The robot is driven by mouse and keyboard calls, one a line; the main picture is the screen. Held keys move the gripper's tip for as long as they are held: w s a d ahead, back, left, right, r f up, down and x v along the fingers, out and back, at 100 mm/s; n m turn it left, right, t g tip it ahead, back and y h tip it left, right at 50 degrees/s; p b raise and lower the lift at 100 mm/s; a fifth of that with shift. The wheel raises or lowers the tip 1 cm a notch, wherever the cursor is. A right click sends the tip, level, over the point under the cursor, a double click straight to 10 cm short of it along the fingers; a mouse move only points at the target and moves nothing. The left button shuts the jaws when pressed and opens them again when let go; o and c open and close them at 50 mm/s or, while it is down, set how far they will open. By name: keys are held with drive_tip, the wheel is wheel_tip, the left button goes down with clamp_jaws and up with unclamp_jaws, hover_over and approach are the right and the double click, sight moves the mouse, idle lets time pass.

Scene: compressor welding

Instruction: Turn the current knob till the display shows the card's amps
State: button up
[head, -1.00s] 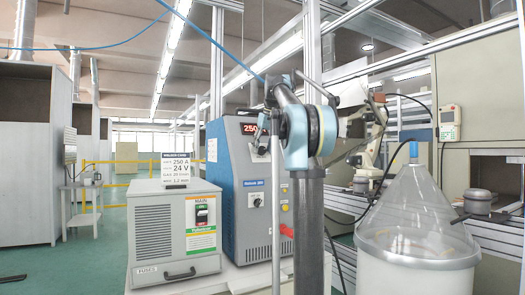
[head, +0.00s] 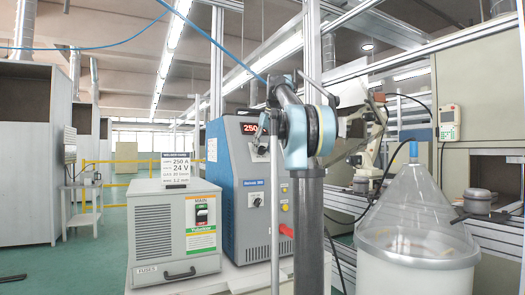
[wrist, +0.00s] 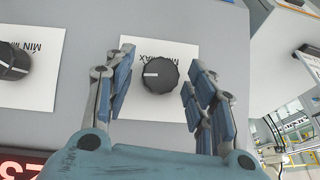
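The blue power source (head: 234,165) stands behind my arm in the head view. Its red display (head: 249,128) reads 250, with its right edge close to my arm. The card (head: 175,171) on the grey box shows 250 A and 24 V. In the wrist view a black knob (wrist: 160,74) with a white pointer line sits on a white MIN/MAX label. My gripper (wrist: 161,64) is open, one finger either side of this knob, with visible gaps. The display's edge (wrist: 25,163) shows upside down at lower left. My gripper is hidden in the head view.
A second black knob (wrist: 12,62) on its own label lies left in the wrist view. The grey box (head: 173,230) with a MAIN switch stands left of the power source. A clear cone on a white drum (head: 418,255) stands at right.

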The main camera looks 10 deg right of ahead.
drive_tip(key=shift+r, duration=0.1)
drive_tip(key=v, duration=1.1)
drive_tip(key=shift+r, duration=0.25)
drive_tip(key=shift+s+d, duration=0.1)
drive_tip(key=shift+s, duration=0.1)
drive_tip(key=s+f+m, duration=0.1)
drive_tip(key=s+f, duration=1.2)
drive_tip(key=f, duration=0.8)
drive_tip(key=s+a+f+g+h, duration=0.1)
drive_tip(key=s+f, duration=1.3)
drive_tip(key=f, duration=0.7)
drive_tip(key=s+a+f+m+h, duration=0.1)
drive_tip(key=s+f, duration=1.2)
drive_tip(key=f, duration=0.8)
drive_tip(key=shift+s+f+m+g, duration=0.25)
drive_tip(key=shift+s+m+g, duration=0.05)
drive_tip(key=shift+s+g, duration=0.1)
drive_tip(key=shift+w+a, duration=0.1)
